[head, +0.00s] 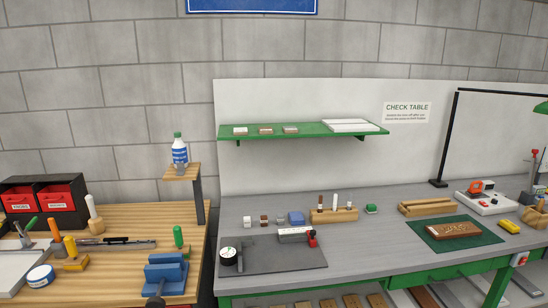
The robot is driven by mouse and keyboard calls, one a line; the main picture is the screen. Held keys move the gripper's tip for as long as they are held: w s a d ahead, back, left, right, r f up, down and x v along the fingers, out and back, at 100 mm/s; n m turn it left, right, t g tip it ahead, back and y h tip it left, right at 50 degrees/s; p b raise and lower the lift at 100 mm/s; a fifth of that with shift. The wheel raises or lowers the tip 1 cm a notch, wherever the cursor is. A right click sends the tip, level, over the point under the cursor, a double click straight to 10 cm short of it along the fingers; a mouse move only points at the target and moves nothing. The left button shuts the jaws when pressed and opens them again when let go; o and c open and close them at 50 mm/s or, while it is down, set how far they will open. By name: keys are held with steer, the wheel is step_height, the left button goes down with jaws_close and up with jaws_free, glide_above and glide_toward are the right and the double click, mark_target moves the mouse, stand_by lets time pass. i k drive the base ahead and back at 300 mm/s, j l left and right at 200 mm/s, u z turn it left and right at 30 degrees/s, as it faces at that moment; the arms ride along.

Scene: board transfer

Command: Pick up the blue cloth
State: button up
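A small blue folded piece (296,218), which looks like the blue cloth, lies on the grey table (380,233). It is behind the dark mat and left of a wooden block holding upright tools. Its details are too small to make out. My gripper is not in view.
Near the blue piece are small blocks (264,220), the wooden tool holder (334,215), a dark mat (265,262) with a red-ended tool (311,238), and a green block (371,208). A green shelf (300,132) hangs above. A blue vise (166,274) stands on the left wooden bench.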

mark_target(296, 218)
steer(key=i+l+u, duration=0.1)
steer(key=i+l, duration=0.4)
steer(key=i, duration=0.25)
steer(key=i+l+u, duration=0.15)
steer(key=i+l, duration=0.4)
steer(key=i, duration=0.2)
